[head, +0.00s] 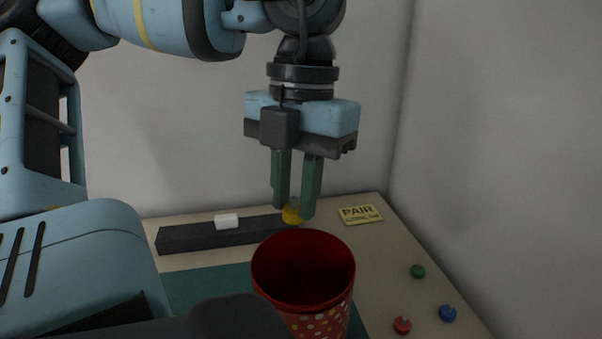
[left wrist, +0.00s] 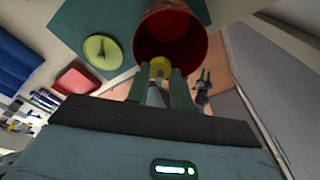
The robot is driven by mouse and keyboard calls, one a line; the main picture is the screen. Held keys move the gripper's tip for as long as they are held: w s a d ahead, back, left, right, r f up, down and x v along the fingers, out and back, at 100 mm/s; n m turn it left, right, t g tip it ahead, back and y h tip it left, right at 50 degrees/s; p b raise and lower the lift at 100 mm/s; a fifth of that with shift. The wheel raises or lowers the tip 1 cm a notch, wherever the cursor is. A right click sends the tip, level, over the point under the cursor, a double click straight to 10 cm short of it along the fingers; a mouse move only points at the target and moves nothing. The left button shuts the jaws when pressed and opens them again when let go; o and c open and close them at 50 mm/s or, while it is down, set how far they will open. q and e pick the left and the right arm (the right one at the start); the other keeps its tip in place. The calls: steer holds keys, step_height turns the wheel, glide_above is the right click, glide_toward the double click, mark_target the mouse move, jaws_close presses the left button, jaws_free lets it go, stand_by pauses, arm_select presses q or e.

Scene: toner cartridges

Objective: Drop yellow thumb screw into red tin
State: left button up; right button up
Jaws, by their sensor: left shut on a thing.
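The yellow thumb screw (head: 291,215) is held between the fingertips of my left gripper (head: 293,208), which is shut on it. In the left wrist view the yellow screw (left wrist: 159,66) shows at the tips of the green fingers (left wrist: 161,80). The red tin (head: 303,271) stands upright and open, with dots on its lower side. In the head view the screw appears just above the tin's far rim. In the left wrist view the tin (left wrist: 171,38) opens right beyond the screw.
A dark bar (head: 205,235) with a white block (head: 226,221) on it lies behind the tin. A yellow "PAIR" sign (head: 360,214) lies at the back right. Green (head: 417,271), blue (head: 447,313) and red (head: 402,325) small pieces lie right of the tin. Walls close the back and right.

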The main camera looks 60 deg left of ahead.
arm_select(q)
steer(key=shift+f, duration=0.35)
steer(key=o, duration=1)
steer(key=shift+r, duration=0.15)
steer(key=r, duration=0.7)
steer(key=shift+w+a+r, duration=0.15)
steer(key=shift+w+r, duration=0.15)
steer(key=shift+w, duration=0.1)
